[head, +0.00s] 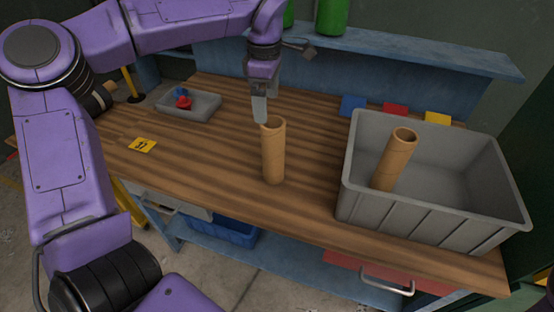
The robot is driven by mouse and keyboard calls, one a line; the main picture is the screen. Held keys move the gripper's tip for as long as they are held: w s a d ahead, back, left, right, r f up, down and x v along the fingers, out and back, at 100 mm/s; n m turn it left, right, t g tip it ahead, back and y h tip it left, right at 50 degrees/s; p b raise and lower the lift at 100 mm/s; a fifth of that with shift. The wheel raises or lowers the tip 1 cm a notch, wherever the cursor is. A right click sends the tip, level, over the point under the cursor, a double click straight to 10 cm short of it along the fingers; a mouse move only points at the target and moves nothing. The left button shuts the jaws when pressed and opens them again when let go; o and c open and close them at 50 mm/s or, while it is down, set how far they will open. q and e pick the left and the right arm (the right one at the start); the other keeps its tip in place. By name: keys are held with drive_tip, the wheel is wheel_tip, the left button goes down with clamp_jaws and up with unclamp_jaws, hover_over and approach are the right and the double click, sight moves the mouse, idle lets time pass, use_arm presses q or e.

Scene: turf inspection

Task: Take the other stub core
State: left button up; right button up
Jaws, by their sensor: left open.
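One stub core (273,152), a tan hollow tube, stands upright on the wooden bench near the middle of the head view. A second stub core (394,161) stands tilted inside the grey crate (434,220) on the right. My left gripper (260,108) reaches down from above, just behind and above the rim of the standing core. It is open, and only one finger shows clearly. Whether it touches the core cannot be told. My right gripper is not in view.
A shallow grey tray (203,112) with small red and blue items lies at the back left. A yellow marked card (142,146) lies on the wooden bench (215,160). Blue, red and yellow pieces sit behind the crate. Green cylinders (332,18) stand on the blue shelf (400,55).

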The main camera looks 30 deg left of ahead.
sight(269, 119)
use_arm(q)
drive_tip(key=f, duration=0.5)
drive_tip(key=shift+w+f+p, duration=0.25)
drive_tip(key=shift+w+p, duration=0.05)
drive_tip(key=shift+d+f, duration=0.1)
drive_tip(key=shift+f, duration=0.3)
drive_tip(key=f, duration=0.2)
drive_tip(key=w+f+p, duration=0.1)
drive_tip(key=f, duration=0.1)
drive_tip(key=shift+d+f, duration=0.1)
drive_tip(key=shift+d, duration=0.1)
drive_tip(key=shift+f, duration=0.25)
drive_tip(key=shift+r, duration=0.1)
drive_tip(key=c, duration=1.6)
